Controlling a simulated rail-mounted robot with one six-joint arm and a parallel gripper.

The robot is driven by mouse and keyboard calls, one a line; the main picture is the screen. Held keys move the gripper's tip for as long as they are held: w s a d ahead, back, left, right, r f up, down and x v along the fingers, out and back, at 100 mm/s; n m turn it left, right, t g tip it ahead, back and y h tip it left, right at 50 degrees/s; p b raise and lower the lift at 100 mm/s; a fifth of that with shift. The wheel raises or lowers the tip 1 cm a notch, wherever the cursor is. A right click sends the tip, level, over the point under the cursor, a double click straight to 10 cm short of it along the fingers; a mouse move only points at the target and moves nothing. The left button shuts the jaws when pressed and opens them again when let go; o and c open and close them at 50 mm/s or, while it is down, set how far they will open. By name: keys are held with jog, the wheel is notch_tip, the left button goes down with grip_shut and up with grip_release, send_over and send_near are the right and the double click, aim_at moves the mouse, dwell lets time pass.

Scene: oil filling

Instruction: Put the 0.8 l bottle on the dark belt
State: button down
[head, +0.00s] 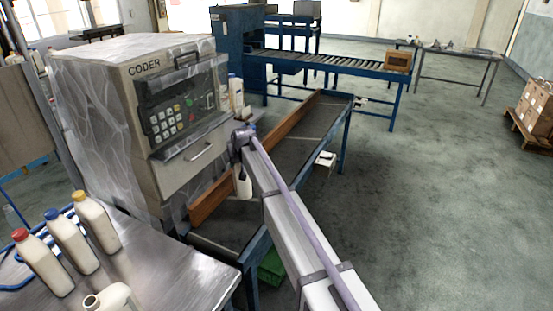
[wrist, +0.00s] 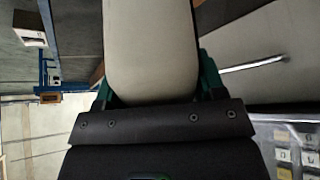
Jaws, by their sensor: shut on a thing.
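A white bottle (head: 243,187) hangs below my gripper (head: 241,164) in the head view, in front of the wooden side rail of the dark belt (head: 312,145). My gripper is shut on this bottle; the wrist view shows its pale body (wrist: 151,50) between the green fingers. Its cap is hidden, and no volume mark can be read. I cannot tell whether its base touches the belt. Bottles with a red cap (head: 44,264), a blue cap (head: 74,243) and a yellow cap (head: 97,222) stand on the steel table (head: 175,262) at the lower left.
The grey coder machine (head: 105,110) stands left of the belt. A wooden rail (head: 290,122) edges the belt's left side. An open-necked white bottle (head: 110,298) is at the steel table's front. A blue roller conveyor (head: 325,65) stands behind. The belt's far part is clear.

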notch_tip(320, 180, down, 9)
jog(key=b, duration=0.8)
jog(key=shift+f, duration=0.2)
jog(key=shift+r, duration=0.25)
jog(key=shift+f, duration=0.25)
jog(key=shift+c, duration=1)
grip_release()
jog(key=shift+r, duration=0.1)
